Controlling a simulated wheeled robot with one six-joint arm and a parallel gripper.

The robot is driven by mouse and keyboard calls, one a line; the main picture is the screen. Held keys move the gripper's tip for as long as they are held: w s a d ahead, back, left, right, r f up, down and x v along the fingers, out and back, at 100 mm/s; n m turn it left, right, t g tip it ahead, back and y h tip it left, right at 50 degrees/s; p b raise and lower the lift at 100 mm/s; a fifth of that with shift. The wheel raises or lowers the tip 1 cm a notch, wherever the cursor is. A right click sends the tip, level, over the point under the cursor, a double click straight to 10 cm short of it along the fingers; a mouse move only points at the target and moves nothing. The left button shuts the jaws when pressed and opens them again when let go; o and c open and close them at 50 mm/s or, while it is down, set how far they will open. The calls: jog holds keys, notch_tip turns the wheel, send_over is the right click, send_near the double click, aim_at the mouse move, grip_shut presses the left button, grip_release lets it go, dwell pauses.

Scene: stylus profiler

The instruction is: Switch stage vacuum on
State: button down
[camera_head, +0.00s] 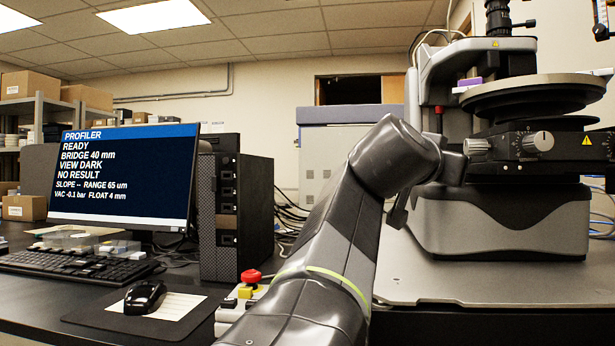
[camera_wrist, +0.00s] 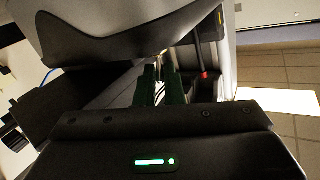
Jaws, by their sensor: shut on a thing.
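The profiler (camera_head: 500,218) stands on a grey bench plate at the right in the head view, with a round dark stage (camera_head: 530,95) on it. My gripper (camera_wrist: 161,82) shows in the wrist view with its two dark fingers close together on a small thing, below a large dark rounded body. That thing is mostly hidden, and I cannot tell whether it is the vacuum switch. In the head view my arm hides the fingers. The monitor (camera_head: 125,175) reads "VAC -0.1 bar", "READY" and "FLOAT 4 mm".
A red emergency button (camera_head: 251,276) on a box stands left of my arm. A keyboard (camera_head: 75,266), a mouse (camera_head: 145,296) and a computer tower (camera_head: 236,215) are on the black desk. A small red part (camera_wrist: 205,75) is right of the fingers in the wrist view.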

dwell(0.3)
jog(key=c, duration=1.5)
grip_release()
jog(key=shift+c, duration=0.2)
jog(key=shift+r+p, duration=0.2)
jog(key=shift+p, duration=0.4)
jog(key=shift+r+p, duration=0.2)
jog(key=shift+p, duration=0.8)
jog(key=shift+w+g+y+p, duration=0.15)
jog(key=shift+g+y+p, duration=0.25)
jog(key=shift+p, duration=0.65)
jog(key=n+g+p, duration=0.1)
jog(key=p, duration=0.6)
jog(key=w+n+g+y+p, duration=0.1)
jog(key=g+p, duration=0.1)
jog(key=p, duration=0.5)
jog(key=shift+d+r+y, duration=0.15)
jog(key=shift+r+y, duration=0.15)
jog(key=shift+r, duration=0.05)
jog(key=g+y+p, duration=0.1)
jog(key=p, duration=0.6)
jog(key=w+n+g+p, duration=0.1)
jog(key=g+p, duration=0.1)
jog(key=p, duration=0.5)
jog(key=shift+w+d+r+n+y, duration=0.1)
jog(key=shift+d+n+y, duration=0.05)
jog(key=shift+n+y, duration=0.2)
